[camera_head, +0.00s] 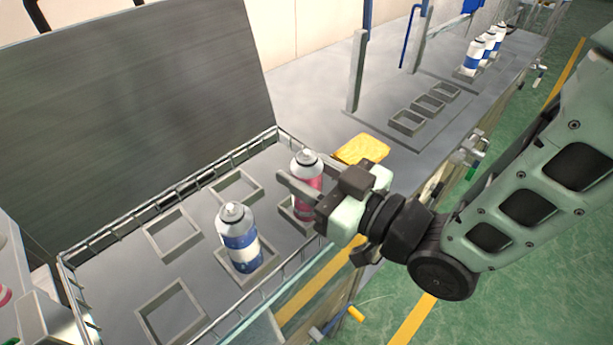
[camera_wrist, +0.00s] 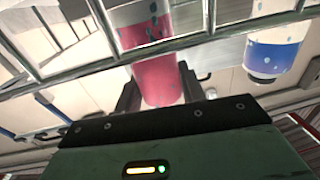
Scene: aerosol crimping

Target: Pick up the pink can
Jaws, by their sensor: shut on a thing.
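The pink can (camera_head: 306,182), with a white top and silver cap, stands upright in a square holder on the grey tray. My gripper (camera_head: 300,190) is shut on it, with the fingers on either side of the can. In the wrist view the pink can (camera_wrist: 158,75) is between the two dark fingers (camera_wrist: 158,92). Its base is hidden in the head view by the holder and my gripper. A blue and white can (camera_head: 240,240) stands in a holder to the left and nearer; it also shows in the wrist view (camera_wrist: 272,50).
Empty square holders (camera_head: 172,235) are on the tray. A wire rail (camera_head: 180,190) borders it, with a dark upright panel (camera_head: 140,100) behind. A yellow pad (camera_head: 362,150) lies beyond my gripper. Several blue and white cans (camera_head: 474,58) stand at the far right.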

